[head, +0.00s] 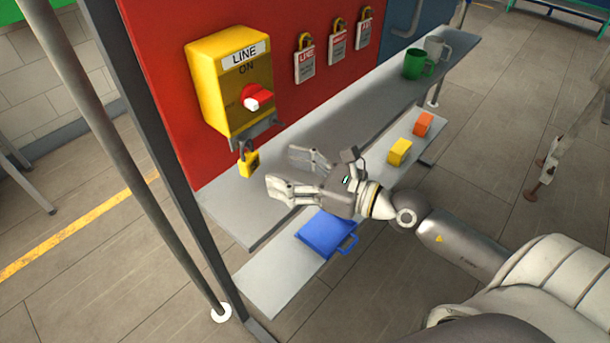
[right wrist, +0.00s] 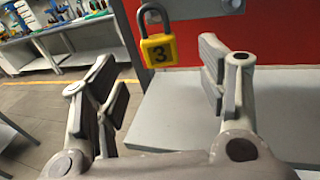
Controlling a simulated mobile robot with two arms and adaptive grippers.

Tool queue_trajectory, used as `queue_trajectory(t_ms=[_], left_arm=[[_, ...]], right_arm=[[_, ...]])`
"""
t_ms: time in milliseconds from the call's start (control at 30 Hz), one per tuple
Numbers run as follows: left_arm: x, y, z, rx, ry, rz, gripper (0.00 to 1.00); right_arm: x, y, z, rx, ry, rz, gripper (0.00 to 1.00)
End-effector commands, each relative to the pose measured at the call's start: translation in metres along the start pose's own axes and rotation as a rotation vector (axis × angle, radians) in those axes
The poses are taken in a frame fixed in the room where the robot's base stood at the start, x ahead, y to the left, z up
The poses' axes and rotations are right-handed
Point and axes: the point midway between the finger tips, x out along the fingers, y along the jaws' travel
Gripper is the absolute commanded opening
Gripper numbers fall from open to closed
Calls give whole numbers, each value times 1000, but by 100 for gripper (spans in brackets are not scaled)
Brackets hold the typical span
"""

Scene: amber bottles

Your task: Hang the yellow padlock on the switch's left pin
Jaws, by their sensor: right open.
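The yellow padlock (head: 249,164) hangs upright by its grey shackle at the left end of the bracket (head: 262,131) under the yellow switch box (head: 215,88). The left pin itself is too small to make out clearly inside the shackle. The switch has a red knob (head: 257,97) and a LINE label. My left gripper is out of view.
A grey shelf (head: 225,208) runs along the red panel below the padlock. A lower shelf holds a blue case (head: 322,236), a yellow block (head: 399,151) and an orange block (head: 423,124). Several red tags with padlocks hang on the panel. A green mug (head: 415,63) stands at the far end.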

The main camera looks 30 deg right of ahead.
Motion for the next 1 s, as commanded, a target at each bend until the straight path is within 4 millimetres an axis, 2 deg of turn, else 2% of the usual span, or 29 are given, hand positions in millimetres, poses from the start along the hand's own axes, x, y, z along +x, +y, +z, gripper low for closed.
queue_trajectory(t_ms=[33, 400, 800, 867, 933, 1000], left_arm=[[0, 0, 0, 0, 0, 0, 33], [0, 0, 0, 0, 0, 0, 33], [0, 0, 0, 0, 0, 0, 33], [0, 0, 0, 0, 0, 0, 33], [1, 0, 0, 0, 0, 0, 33], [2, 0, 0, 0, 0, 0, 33]], right_arm=[[-6, 1, -1, -1, 5, 2, 66], [-28, 1, 0, -1, -1, 5, 66], [-33, 0, 0, 2, 0, -1, 66], [-33, -4, -4, 21, 3, -11, 66], [-33, -16, -16, 81, 9, -43, 66], [-35, -37, -38, 193, 19, -102, 66]])
